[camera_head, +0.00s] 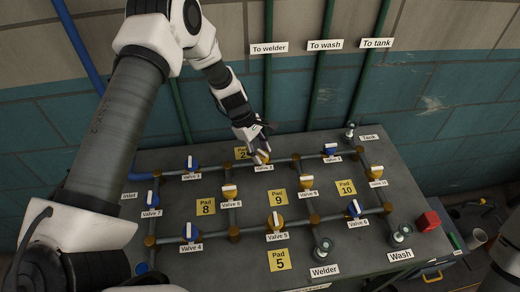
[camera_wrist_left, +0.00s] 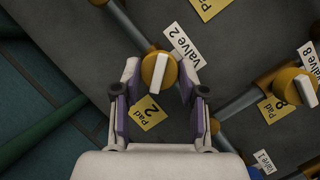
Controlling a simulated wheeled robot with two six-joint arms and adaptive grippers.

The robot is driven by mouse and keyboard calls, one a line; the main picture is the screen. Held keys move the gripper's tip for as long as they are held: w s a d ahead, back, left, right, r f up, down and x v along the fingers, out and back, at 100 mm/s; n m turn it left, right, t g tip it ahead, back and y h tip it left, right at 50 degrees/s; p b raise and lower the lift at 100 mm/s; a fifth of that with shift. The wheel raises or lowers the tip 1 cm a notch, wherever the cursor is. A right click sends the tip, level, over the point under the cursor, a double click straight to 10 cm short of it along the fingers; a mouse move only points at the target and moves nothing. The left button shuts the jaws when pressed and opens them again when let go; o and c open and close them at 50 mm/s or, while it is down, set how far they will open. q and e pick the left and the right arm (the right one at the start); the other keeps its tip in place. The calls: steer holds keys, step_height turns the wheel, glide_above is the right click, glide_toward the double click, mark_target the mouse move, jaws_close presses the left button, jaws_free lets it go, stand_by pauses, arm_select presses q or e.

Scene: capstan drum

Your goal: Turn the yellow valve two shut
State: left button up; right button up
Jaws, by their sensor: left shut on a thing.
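Yellow valve two (camera_head: 262,158) sits on the upper pipe run of the panel, at the label Valve 2 and partly hidden by my left gripper. In the left wrist view its round yellow body (camera_wrist_left: 171,78) and white bar handle (camera_wrist_left: 156,71) show clearly, with the bar at a slant to the pipe. My left gripper (camera_head: 261,150) reaches down onto the valve from behind. Its two purple-lined fingers (camera_wrist_left: 160,98) stand on either side of the valve, shut on it. The exact finger contact is hard to see. My right gripper is not in view.
Yellow valve 8 (camera_head: 230,191) and blue valve 1 (camera_head: 192,163) are nearby. Several other blue and yellow valves, pipes and pads cover the panel (camera_head: 350,270). A red box (camera_head: 428,221) is at its right edge. Vertical green pipes stand behind.

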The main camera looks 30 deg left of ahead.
arm_select(q)
steer(key=m, duration=0.1)
steer(key=m+g+b, duration=0.1)
steer(key=m, duration=0.1)
steer(key=shift+f+m+g, duration=0.3)
steer(key=shift+d+r+m+g+y+b, duration=0.1)
steer(key=shift+m+g+y+b, duration=0.4)
steer(key=shift+m, duration=1.3)
steer(key=shift+b, duration=0.3)
steer(key=o, duration=1.1)
steer(key=shift+o, duration=0.2)
steer(key=shift+w+r, duration=0.1)
steer(key=shift+w, duration=0.05)
steer(key=shift+r, duration=0.15)
steer(key=shift+w+a+r, duration=0.15)
steer(key=shift+a+r, duration=0.05)
steer(key=shift+r, duration=0.15)
steer(key=v, duration=1.1)
